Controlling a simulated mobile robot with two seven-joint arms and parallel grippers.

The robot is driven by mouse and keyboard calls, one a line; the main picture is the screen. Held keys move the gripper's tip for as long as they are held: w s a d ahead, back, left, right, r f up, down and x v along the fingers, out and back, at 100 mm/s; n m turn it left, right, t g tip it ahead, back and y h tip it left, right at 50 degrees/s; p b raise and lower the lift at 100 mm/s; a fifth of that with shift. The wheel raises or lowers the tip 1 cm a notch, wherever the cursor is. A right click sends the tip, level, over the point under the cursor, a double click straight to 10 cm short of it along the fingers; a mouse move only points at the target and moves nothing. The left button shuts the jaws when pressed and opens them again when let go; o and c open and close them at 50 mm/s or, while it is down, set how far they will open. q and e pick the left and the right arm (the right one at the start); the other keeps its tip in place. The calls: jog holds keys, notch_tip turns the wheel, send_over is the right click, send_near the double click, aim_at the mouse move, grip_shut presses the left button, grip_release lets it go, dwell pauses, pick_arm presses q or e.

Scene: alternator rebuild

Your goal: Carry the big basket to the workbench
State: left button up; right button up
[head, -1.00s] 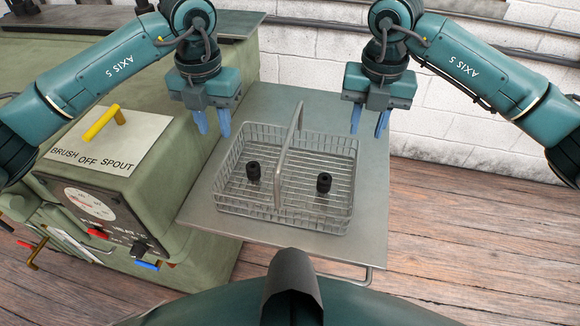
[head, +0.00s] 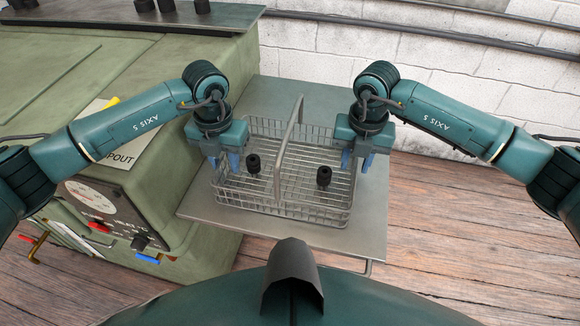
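The big basket (head: 282,207) is a grey wire basket with a tall arched handle (head: 287,140) across its middle. It rests on a flat metal shelf (head: 365,225). Two small black cylindrical parts, one left (head: 253,164) and one right (head: 324,177) of the handle, are inside. My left gripper (head: 224,162) is at the basket's left wall, its blue fingers apart, seemingly on either side of the rim. My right gripper (head: 358,161) is at the right wall in the same way, fingers apart. The gripper bodies hide parts of the rims; contact is unclear.
A green machine (head: 185,190) with a dial, knobs and a labelled plate stands directly left of the shelf. Several black parts (head: 168,6) stand on a surface at the top left. A white brick wall (head: 450,90) is behind. Wooden floor (head: 440,230) is clear on the right.

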pick_arm(q)
jog(key=shift+f, duration=0.45)
pick_arm(e)
jog(key=shift+f, duration=0.5)
pick_arm(q)
grip_shut()
pick_arm(e)
grip_shut()
pick_arm(q)
jog(key=shift+r, duration=0.1)
pick_arm(e)
jog(key=shift+r, duration=0.1)
